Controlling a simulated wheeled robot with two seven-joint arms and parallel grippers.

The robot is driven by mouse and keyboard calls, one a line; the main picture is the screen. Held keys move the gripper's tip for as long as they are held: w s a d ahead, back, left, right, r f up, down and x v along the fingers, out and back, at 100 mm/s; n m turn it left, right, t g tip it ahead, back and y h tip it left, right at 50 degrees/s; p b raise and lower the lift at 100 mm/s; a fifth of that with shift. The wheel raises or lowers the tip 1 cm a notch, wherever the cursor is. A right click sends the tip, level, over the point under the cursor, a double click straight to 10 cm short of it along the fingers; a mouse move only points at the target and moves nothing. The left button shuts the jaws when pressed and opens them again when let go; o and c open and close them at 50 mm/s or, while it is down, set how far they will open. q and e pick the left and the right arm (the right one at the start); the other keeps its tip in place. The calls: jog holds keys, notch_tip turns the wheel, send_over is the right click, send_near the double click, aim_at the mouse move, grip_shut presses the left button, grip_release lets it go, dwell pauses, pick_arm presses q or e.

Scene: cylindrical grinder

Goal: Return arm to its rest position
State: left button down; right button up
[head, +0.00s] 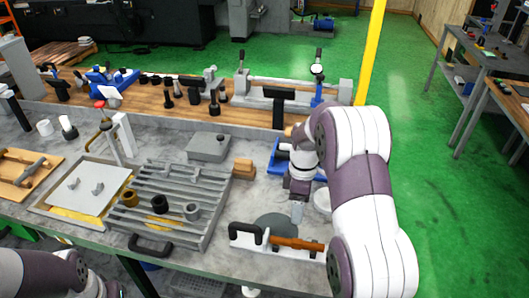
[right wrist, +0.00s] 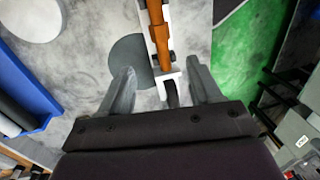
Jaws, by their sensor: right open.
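My right arm (head: 365,180) reaches in from the right and bends down over the grey table. Its gripper (head: 297,212) points down just above a white holder (head: 250,240) that carries an orange-brown shaft (head: 298,243). In the right wrist view the gripper (right wrist: 160,66) is open, with its two fingers apart. The shaft (right wrist: 158,28) and the end of its white holder show between and beyond the fingers; nothing looks gripped. My left arm (head: 50,274) shows only as a piece at the bottom left; its gripper is out of view.
A grey slatted rack (head: 165,222) with dark rings stands left of the holder. A blue tray (head: 281,160) lies behind my right gripper; it also shows at the left of the wrist view (right wrist: 40,95). A grey disc (head: 275,224) lies behind the holder. A yellow post (head: 371,50) rises behind.

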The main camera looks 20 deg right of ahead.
jog(key=s+a+r+m+t, duration=0.1)
jog(key=s+a+m, duration=0.3)
jog(key=s, duration=0.4)
jog(key=s+a+r+m+t+b, duration=0.1)
jog(key=s+a+m+t, duration=0.1)
jog(key=s+a+m, duration=0.3)
jog(key=s+m, duration=0.2)
jog(key=s, duration=0.1)
jog(key=shift+s+a+r+m+h, duration=0.15)
jog(key=shift+s+r+m+h, duration=0.15)
jog(key=shift+h, duration=0.1)
jog(key=shift+w, duration=0.15)
